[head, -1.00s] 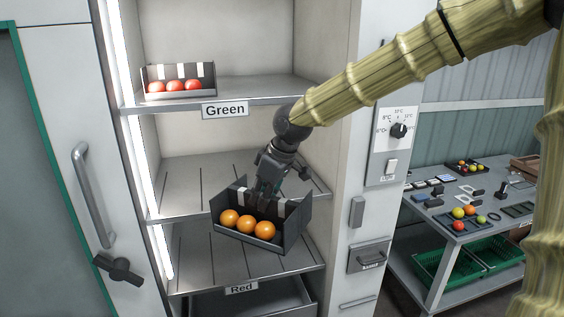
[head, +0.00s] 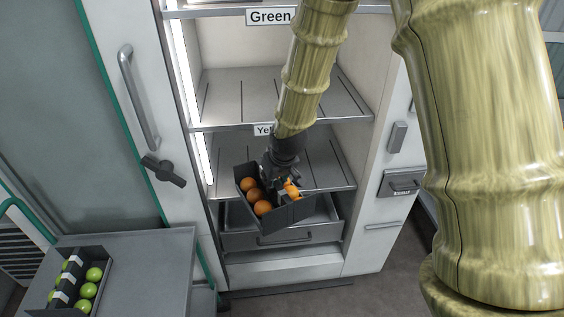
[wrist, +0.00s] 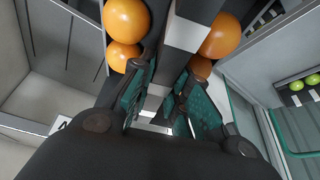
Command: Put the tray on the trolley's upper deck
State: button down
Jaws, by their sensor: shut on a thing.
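The tray (head: 288,219) is dark grey and holds orange tomatoes on both sides of a striped middle divider. My gripper (head: 273,183) is shut on that divider and holds the tray, tilted in the picture, in front of the cabinet's lower shelves. In the wrist view my gripper's fingers (wrist: 160,100) close around the tray's divider (wrist: 182,32), with orange tomatoes on either side. The fingertips are partly hidden. The trolley's upper deck (head: 150,272) is a grey surface at the lower left, apart from the tray.
A second tray (head: 68,290) with green tomatoes stands on the deck's left side; the right side is bare. The cabinet (head: 362,240) has shelves and a drawer (head: 262,240). Its open door (head: 105,60) with handles is at left, close to the trolley.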

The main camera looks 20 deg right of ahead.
aim_at(265, 196)
jog(key=shift+m+h, duration=0.3)
jog(key=shift+m, duration=0.4)
jog(key=a+f, duration=0.1)
jog(key=f, duration=0.1)
jog(key=a+f, duration=0.1)
jog(key=f, duration=0.1)
jog(key=a+f, duration=0.1)
jog(key=f, duration=0.1)
jog(key=shift+s+f, duration=0.15)
jog(key=shift+s, duration=0.05)
